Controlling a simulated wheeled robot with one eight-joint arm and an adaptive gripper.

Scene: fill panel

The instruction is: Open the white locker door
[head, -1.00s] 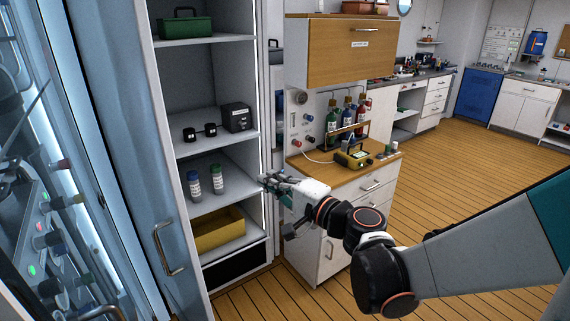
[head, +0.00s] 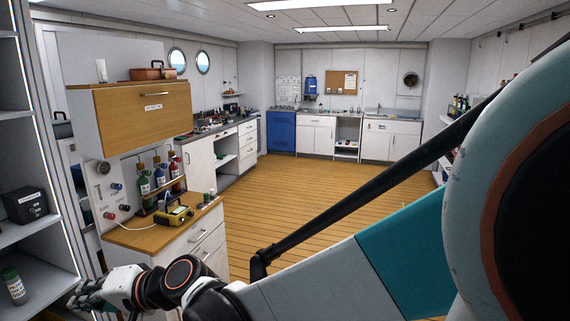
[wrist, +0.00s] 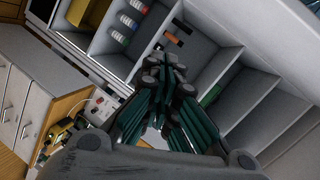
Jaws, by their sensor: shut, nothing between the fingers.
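The white locker (head: 45,262) stands at the left edge of the head view, with its shelves exposed. Its shelves and bare walls also fill much of the wrist view (wrist: 222,62). The locker door does not show clearly in either current view. My gripper (head: 78,296) is low at the left in the head view, in front of the locker's right side. In the wrist view my gripper (wrist: 165,62) is shut and empty, its fingertips pointing toward the open shelves.
A black box (head: 25,204) and a green-capped bottle (head: 14,286) are on the locker shelves. A wooden-topped cabinet (head: 150,236) with a yellow meter (head: 175,215) and several bottles stands close right of the locker. The wooden floor (head: 300,205) beyond is clear.

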